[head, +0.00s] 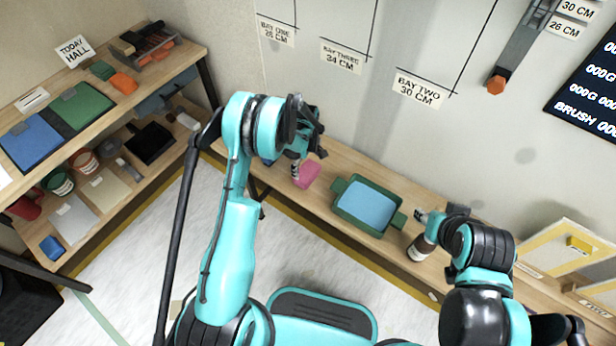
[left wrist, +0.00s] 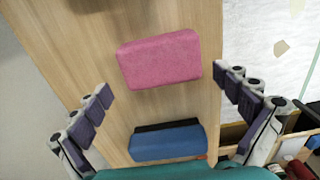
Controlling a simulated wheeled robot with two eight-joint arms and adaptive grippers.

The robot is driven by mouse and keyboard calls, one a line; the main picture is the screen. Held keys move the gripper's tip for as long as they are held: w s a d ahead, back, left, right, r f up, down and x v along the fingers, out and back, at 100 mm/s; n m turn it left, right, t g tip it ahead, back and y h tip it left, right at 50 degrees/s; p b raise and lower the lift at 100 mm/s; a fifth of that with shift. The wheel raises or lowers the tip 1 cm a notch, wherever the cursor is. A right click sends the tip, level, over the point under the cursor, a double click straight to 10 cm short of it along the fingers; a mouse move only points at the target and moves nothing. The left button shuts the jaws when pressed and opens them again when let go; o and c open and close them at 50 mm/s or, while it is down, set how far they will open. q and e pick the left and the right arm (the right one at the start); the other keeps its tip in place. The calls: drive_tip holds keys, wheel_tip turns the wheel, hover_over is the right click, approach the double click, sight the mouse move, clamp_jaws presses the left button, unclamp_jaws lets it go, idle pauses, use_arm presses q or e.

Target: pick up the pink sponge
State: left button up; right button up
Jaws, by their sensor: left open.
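The pink sponge (head: 308,174) lies on the wooden bench along the wall in the head view. In the left wrist view the pink sponge (left wrist: 160,60) is a rounded block lying flat, ahead of the fingertips and between their lines. My left gripper (head: 297,172) is above the bench at the sponge's left side and partly overlaps it in the head view. In the left wrist view my left gripper (left wrist: 161,85) is open, with a finger on each side and nothing between them.
A blue block (left wrist: 168,140) lies beside the sponge, nearer the wrist. A green tray (head: 338,208) with a blue inside stands right of the sponge on the bench (head: 325,207). A shelf unit (head: 190,52) with pads and tins stands at left.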

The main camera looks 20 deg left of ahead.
sight(307, 171)
use_arm(q)
wheel_tip(307, 171, down, 5)
drive_tip(key=b, duration=0.3)
drive_tip(key=shift+s+d+f, duration=0.1)
drive_tip(key=shift+d+f, duration=0.05)
drive_tip(key=shift+f, duration=0.05)
drive_tip(key=shift+r, duration=0.1)
drive_tip(key=c, duration=0.7)
drive_tip(key=shift+r+p, duration=0.25)
drive_tip(key=shift+p, duration=0.05)
wheel_tip(307, 171, up, 4)
drive_tip(key=shift+f+p, duration=0.2)
drive_tip(key=shift+p, duration=0.8)
drive_tip(key=s+d+r+p, duration=0.1)
drive_tip(key=d+r, duration=0.1)
drive_tip(key=d, duration=0.1)
drive_tip(key=s+d+r+p, duration=0.1)
drive_tip(key=s+d+r, duration=0.1)
drive_tip(key=d, duration=0.1)
drive_tip(key=s+d+r+p, duration=0.1)
drive_tip(key=d+r, duration=0.1)
drive_tip(key=d, duration=0.2)
drive_tip(key=shift+s+r+p, duration=0.3)
drive_tip(key=shift+p, duration=0.1)
drive_tip(key=shift+s+d+r, duration=0.2)
drive_tip(key=shift+d, duration=0.1)
